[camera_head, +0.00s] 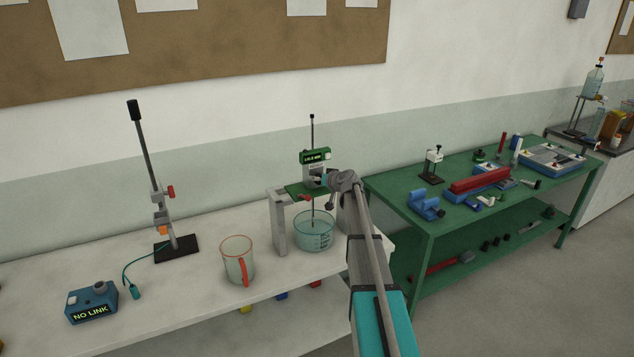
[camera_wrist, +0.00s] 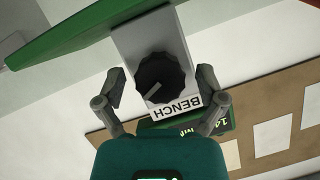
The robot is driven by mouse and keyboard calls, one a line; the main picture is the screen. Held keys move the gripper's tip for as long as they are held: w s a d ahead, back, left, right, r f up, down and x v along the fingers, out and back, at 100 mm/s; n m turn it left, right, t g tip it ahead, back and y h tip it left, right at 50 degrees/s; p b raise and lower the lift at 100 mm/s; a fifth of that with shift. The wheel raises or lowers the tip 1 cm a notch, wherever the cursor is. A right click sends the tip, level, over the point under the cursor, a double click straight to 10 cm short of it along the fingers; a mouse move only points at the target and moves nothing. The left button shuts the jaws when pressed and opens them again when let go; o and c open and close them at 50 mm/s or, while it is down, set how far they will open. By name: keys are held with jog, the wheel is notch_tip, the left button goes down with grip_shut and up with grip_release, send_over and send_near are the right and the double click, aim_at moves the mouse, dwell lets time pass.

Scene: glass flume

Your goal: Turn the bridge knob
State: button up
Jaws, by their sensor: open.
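A black round knob with a pale pointer line (camera_wrist: 163,80) sits on a grey block marked BENCH (camera_wrist: 178,34) in the wrist view. My gripper (camera_wrist: 161,90) has its two fingers apart, one on each side of the knob, with visible gaps to it. In the head view my gripper (camera_head: 328,181) reaches the green-topped unit (camera_head: 314,157) on the white bridge stand (camera_head: 278,228) from the right. The knob itself is hard to make out there, behind my gripper. A rod hangs from the bridge into a glass beaker of bluish liquid (camera_head: 314,243).
A red-rimmed jug (camera_head: 238,262), a clamp stand (camera_head: 176,247) and a blue NO LINK box (camera_head: 91,303) stand left on the white bench. A green table (camera_head: 405,192) with tools is at the right. A green plate (camera_wrist: 75,32) borders the block.

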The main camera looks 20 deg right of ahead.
jog(key=c, duration=1.1)
jog(key=shift+d+f+m+y+b, duration=0.1)
jog(key=shift+m+y+b, duration=0.55)
jog(key=shift+m, duration=0.45)
jog(key=shift+c, duration=0.2)
jog(key=shift+m+y, duration=0.45)
jog(key=shift+m, duration=0.15)
jog(key=o, duration=1.1)
jog(key=shift+o, duration=0.2)
jog(key=shift+s, duration=0.1)
